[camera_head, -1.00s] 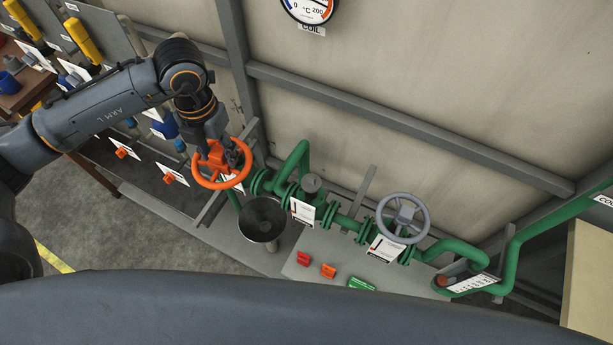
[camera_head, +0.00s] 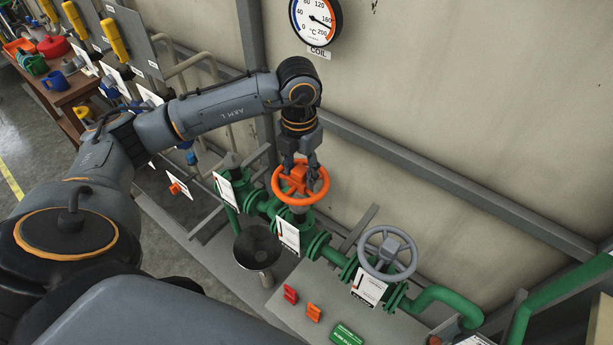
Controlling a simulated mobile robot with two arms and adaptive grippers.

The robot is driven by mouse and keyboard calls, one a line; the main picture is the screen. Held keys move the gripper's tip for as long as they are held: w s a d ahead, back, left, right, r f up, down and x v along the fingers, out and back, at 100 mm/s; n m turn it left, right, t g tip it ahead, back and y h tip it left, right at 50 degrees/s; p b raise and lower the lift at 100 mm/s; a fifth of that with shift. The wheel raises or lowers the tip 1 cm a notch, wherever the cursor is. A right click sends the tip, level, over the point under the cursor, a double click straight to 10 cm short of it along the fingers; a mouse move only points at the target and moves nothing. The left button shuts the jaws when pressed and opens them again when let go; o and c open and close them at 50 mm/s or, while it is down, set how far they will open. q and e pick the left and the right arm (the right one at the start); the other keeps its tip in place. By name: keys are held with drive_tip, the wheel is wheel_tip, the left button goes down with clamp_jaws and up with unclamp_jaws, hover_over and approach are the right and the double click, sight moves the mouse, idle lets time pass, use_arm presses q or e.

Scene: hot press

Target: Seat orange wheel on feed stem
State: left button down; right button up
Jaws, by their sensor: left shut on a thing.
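The orange wheel (camera_head: 318,197) is held in my left gripper (camera_head: 299,176), which is shut on its middle from above. The wheel is roughly level over the left part of the green pipe line (camera_head: 318,243), above a green valve body. The feed stem is hidden under the wheel and gripper, so I cannot tell whether the wheel touches it. My right gripper is not in view.
A grey wheel (camera_head: 386,253) stands on the pipe to the right. A dark funnel (camera_head: 257,246) is in front of the pipe. Red (camera_head: 290,293) and orange (camera_head: 313,312) tags lie on the grey plinth. A gauge (camera_head: 315,21) hangs on the wall behind.

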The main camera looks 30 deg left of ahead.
use_arm(q)
drive_tip(key=shift+a+f+b, duration=0.3)
drive_tip(key=shift+a+f, duration=0.15)
drive_tip(key=shift+f, duration=0.6)
drive_tip(key=shift+d+f+b, duration=0.15)
drive_tip(key=shift+f+b, duration=0.15)
drive_tip(key=shift+d+f+b, duration=0.1)
drive_tip(key=shift+f+b, duration=0.45)
drive_tip(key=shift+f, duration=0.15)
drive_tip(key=shift+w, duration=0.1)
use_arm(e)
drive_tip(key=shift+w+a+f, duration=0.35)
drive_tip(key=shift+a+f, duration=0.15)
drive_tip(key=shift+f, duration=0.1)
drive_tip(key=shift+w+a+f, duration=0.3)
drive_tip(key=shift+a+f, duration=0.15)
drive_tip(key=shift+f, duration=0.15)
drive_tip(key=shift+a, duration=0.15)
